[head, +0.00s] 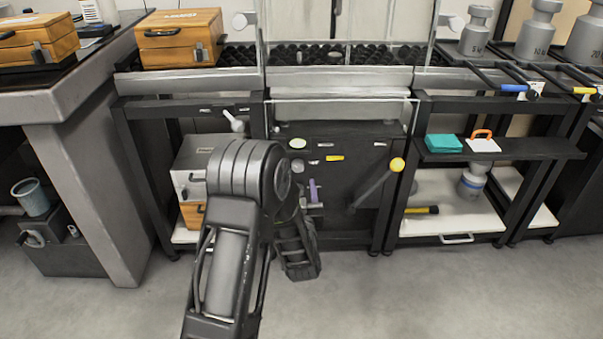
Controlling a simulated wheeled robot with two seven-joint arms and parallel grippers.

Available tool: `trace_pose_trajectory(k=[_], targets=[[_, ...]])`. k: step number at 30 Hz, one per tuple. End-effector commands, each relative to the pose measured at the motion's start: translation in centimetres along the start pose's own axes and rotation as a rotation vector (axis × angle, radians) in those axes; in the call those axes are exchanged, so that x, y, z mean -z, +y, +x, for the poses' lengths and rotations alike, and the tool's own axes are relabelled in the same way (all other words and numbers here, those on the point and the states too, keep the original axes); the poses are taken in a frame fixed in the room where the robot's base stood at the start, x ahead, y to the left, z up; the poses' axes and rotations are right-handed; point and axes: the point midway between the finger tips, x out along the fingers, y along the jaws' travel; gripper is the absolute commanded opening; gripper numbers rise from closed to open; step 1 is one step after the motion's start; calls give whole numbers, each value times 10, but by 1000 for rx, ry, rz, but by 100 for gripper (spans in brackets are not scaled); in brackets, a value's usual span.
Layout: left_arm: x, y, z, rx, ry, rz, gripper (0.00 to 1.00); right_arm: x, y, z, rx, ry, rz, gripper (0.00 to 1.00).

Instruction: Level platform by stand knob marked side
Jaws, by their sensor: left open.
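My left arm comes up from the bottom and its wrist hides part of the stand. My left gripper (300,215) is open, low in front of the dark stand panel (345,215) and partly hidden by my own wrist. A small purple knob or handle (314,190) shows right beside it; I cannot tell if they touch. A lever with a yellow ball (397,164) slants across the panel's right side. A pale round knob (297,143) and a yellow label (335,158) are higher on the panel. I cannot make out which part is the marked side. My right gripper is not in view.
A glass-fronted case (345,110) stands above the panel. Wooden boxes (180,35) sit upper left. A shelf (505,150) at right holds a teal block (445,144) and an orange-handled item (483,142). Large metal weights (537,35) stand upper right. The grey floor (430,295) is clear.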

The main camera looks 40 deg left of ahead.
Motion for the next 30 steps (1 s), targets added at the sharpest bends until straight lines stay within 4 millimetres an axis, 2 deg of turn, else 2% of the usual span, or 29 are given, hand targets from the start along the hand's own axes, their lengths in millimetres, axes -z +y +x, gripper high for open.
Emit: trace_pose_trajectory(k=[5, 13, 18, 27, 30], targets=[[-2, 0, 15, 1, 1, -1, 54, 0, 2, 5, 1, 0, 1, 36], [-3, 0, 56, 1, 2, 0, 54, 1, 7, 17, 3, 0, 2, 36], [-2, 0, 73, 0, 1, -1, 54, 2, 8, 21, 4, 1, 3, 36], [-1, 0, 77, 0, -2, 0, 54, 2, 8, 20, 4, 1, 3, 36], [-1, 0, 76, 0, -2, 0, 47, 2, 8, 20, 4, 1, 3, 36]])
